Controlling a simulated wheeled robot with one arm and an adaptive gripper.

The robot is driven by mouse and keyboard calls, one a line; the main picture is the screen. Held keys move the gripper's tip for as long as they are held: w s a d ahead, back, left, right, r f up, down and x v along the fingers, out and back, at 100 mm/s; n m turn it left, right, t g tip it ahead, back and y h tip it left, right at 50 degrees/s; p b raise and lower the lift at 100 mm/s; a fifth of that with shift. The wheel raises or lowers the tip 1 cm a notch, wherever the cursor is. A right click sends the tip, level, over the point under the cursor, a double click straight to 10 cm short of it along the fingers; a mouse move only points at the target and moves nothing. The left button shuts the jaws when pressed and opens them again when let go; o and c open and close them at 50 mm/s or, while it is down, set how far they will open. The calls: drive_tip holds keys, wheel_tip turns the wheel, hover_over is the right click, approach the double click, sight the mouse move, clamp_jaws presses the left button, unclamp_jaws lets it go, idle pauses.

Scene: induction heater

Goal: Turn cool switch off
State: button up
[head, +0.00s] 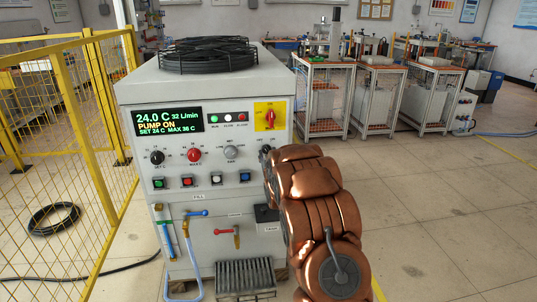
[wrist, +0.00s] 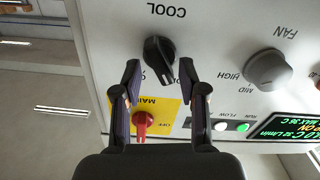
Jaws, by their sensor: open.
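The COOL switch is a black rotary knob (wrist: 158,50) on the pale front panel of the heater unit, upside down in the wrist view. Its pointer ridge is tilted a little off vertical in the picture. My gripper (wrist: 159,72) is open, with one dark finger on each side of the knob's lower end and nothing held. I cannot tell whether either finger touches it. In the head view my copper-coloured arm reaches to the right edge of the panel and hides my gripper. The display (head: 167,120) reads 24.0 C and PUMP ON.
The red main switch (wrist: 142,122) on its yellow plate lies between my fingers in the wrist view. The grey FAN knob (wrist: 268,70) is to the right. A yellow fence (head: 95,110) stands left of the unit.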

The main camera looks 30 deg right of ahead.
drive_tip(key=v, duration=1.1)
drive_tip(key=shift+s, duration=0.1)
drive_tip(key=shift+a, duration=0.15)
